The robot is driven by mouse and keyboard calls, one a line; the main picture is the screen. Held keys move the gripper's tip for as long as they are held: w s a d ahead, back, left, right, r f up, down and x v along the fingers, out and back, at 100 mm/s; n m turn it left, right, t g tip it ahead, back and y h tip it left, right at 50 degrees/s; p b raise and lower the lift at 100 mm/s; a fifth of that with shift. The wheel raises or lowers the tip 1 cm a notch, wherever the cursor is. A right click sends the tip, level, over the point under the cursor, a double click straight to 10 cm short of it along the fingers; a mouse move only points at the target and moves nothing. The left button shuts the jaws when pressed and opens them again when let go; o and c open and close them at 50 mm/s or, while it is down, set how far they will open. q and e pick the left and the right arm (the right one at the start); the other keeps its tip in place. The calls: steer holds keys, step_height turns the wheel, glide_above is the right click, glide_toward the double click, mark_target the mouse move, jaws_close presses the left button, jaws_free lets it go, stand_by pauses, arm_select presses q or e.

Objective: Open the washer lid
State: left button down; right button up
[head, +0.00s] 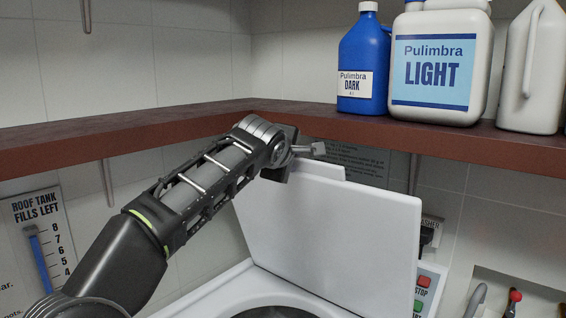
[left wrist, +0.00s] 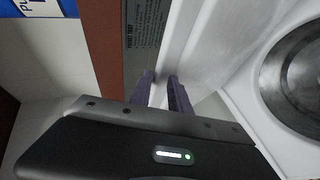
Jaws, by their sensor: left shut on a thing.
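The white washer lid (head: 335,230) stands raised, near upright, behind the open top of the washer (head: 215,300). The round drum opening (head: 275,312) shows below it, and also in the left wrist view (left wrist: 300,75). My left gripper (head: 308,150) is at the lid's upper left edge. In the left wrist view its two fingers (left wrist: 162,92) straddle the lid's edge (left wrist: 168,62) and are shut on it. The fingertips are partly hidden behind the wrist in the head view. My right gripper is in neither view.
A dark red shelf (head: 120,137) runs just above the lid and my left wrist. It holds a blue bottle (head: 362,60), a large white jug (head: 440,65) and another white jug (head: 533,70). The control panel (head: 428,285) is right of the lid.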

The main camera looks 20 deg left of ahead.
arm_select(q)
steer(key=shift+w+d+r, duration=0.2)
steer(key=shift+w+r, duration=0.15)
steer(key=shift+w, duration=0.15)
steer(key=c, duration=1.5)
jaws_free()
steer(key=shift+s, duration=0.1)
steer(key=shift+s, duration=0.2)
steer(key=b+v, duration=0.3)
steer(key=v, duration=0.4)
steer(key=shift+s+d, duration=0.1)
steer(key=shift+s, duration=0.05)
